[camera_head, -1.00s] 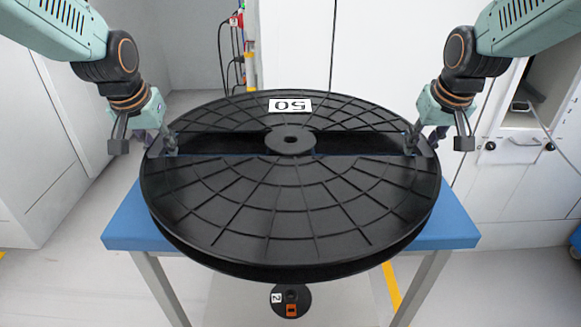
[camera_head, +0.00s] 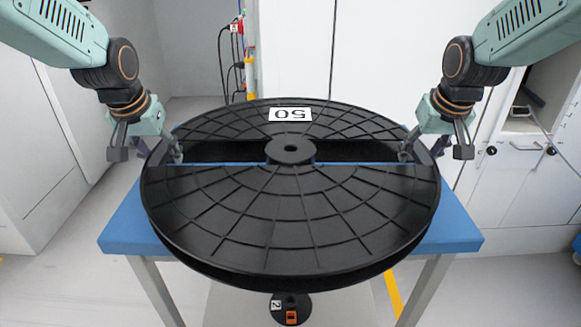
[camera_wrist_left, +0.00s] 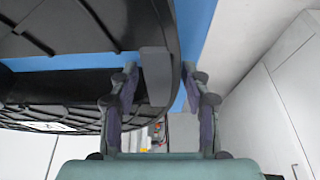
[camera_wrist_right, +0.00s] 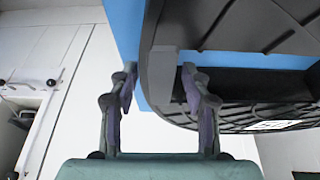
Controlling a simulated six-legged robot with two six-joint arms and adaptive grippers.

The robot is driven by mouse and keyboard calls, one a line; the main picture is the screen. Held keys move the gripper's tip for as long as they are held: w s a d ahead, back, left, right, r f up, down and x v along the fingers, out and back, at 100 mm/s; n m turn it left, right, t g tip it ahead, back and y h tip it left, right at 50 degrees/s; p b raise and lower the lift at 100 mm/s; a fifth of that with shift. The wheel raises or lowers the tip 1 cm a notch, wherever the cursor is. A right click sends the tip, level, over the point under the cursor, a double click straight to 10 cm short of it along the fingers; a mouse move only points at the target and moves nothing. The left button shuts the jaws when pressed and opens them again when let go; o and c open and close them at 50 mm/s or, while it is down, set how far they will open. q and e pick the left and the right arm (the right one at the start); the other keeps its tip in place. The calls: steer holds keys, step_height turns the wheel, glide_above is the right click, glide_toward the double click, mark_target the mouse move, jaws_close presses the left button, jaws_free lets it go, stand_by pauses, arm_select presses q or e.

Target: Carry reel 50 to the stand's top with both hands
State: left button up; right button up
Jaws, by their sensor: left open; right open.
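Reel 50 is a large black ribbed disc (camera_head: 290,220) with a white "50" label (camera_head: 290,114), upside down in the head view. It lies flat over the blue-topped stand (camera_head: 125,225); whether it touches the top is hidden. A slot runs across its middle, with blue showing through. My left gripper (camera_head: 172,152) is open at the reel's left rim; in the left wrist view its fingers (camera_wrist_left: 163,80) are on either side of the rim. My right gripper (camera_head: 410,150) is open at the right rim, and in the right wrist view its fingers (camera_wrist_right: 160,80) also straddle the rim.
A small black reel marked 2 (camera_head: 291,308) is low below the stand's front edge. Cables and a red plug (camera_head: 237,27) hang at the back wall. White cabinets (camera_head: 520,150) stand to the right. Yellow tape (camera_head: 393,295) marks the floor.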

arm_select(q)
steer(key=v, duration=1.1)
steer(key=shift+s+r, duration=0.2)
steer(key=shift+r, duration=0.1)
arm_select(e)
steer(key=v, duration=1.2)
steer(key=shift+s, duration=0.1)
